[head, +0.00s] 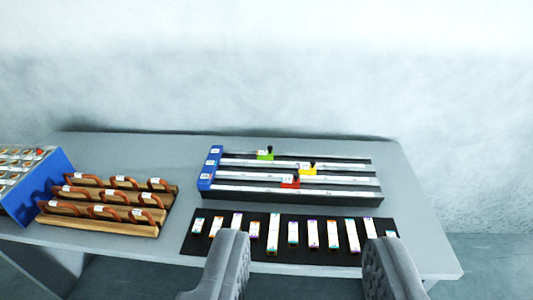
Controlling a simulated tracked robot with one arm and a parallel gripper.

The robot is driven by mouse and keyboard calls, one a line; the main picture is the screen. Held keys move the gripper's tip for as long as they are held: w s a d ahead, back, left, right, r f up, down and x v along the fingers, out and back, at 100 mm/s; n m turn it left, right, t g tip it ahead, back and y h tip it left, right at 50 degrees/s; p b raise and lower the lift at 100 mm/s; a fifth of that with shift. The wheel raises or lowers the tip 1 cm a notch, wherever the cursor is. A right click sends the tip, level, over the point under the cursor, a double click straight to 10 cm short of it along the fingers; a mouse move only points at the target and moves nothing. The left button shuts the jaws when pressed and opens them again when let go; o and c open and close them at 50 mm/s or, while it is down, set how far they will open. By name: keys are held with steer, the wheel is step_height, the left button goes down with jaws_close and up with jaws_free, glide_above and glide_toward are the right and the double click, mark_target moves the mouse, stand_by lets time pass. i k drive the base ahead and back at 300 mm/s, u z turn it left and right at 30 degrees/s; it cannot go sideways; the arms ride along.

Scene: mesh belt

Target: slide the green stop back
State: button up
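A yellow stop (308,169) sits on the middle rail, further right. A red stop (290,181) sits on the front rail. The slide unit (340,197) has a blue end block (209,168) with white labels at its left. My gripper (304,262) shows at the bottom of the view, its two grey fingers wide apart and empty. It is in front of the slide unit and apart from the stops.
A black mat (190,247) with a row of several labelled strips lies in front of the slide unit. Wooden racks (130,228) with orange handles stand at left, beside a blue bin (48,183). The grey table (405,190) is clear at right; a pale wall is behind.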

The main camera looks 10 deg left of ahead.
mark_target(268, 155)
steer(key=u, duration=0.45)
steer(key=i, duration=1.2)
steer(key=z, duration=0.45)
